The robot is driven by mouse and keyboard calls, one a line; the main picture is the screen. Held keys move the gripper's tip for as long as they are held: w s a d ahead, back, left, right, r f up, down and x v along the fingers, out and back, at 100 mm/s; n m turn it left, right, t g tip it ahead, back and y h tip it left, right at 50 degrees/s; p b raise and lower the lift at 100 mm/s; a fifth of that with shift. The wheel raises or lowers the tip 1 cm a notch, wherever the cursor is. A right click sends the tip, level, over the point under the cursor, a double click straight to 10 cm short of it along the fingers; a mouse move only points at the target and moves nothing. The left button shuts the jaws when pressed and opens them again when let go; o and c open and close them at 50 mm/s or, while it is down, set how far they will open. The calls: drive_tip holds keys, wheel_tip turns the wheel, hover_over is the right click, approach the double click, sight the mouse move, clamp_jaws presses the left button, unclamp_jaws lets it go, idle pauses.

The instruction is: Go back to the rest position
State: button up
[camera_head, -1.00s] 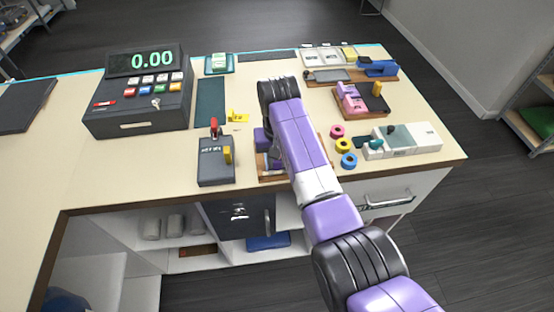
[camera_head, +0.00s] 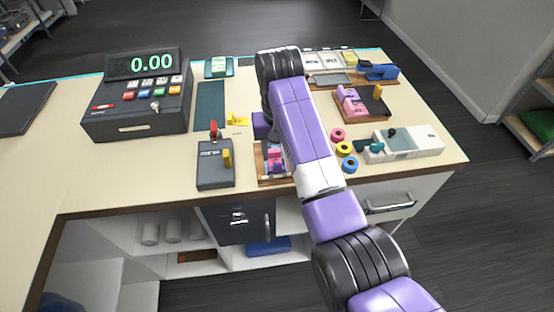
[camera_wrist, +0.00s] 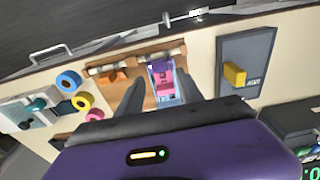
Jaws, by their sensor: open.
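My arm stretches over the counter (camera_head: 60,165) in the head view. My gripper (camera_wrist: 160,82) shows in the wrist view with its two grey fingers apart and nothing gripped between them. It points down over a wooden tray (camera_wrist: 122,92). A pink and blue item (camera_wrist: 162,78) lies in the tray, seen between the fingers with a gap below them. The same item (camera_head: 276,158) shows beside my arm in the head view. My fingers are mostly hidden behind the arm there.
The cash register (camera_head: 140,95) stands left. A dark box with a red lever (camera_head: 215,165) is left of the tray. Tape rolls (camera_head: 343,149) and a white device (camera_head: 410,142) stand right. A pink stamp-like object (camera_head: 351,102) sits behind. Left front counter is clear.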

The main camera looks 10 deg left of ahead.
drive_tip(key=shift+r, duration=0.7)
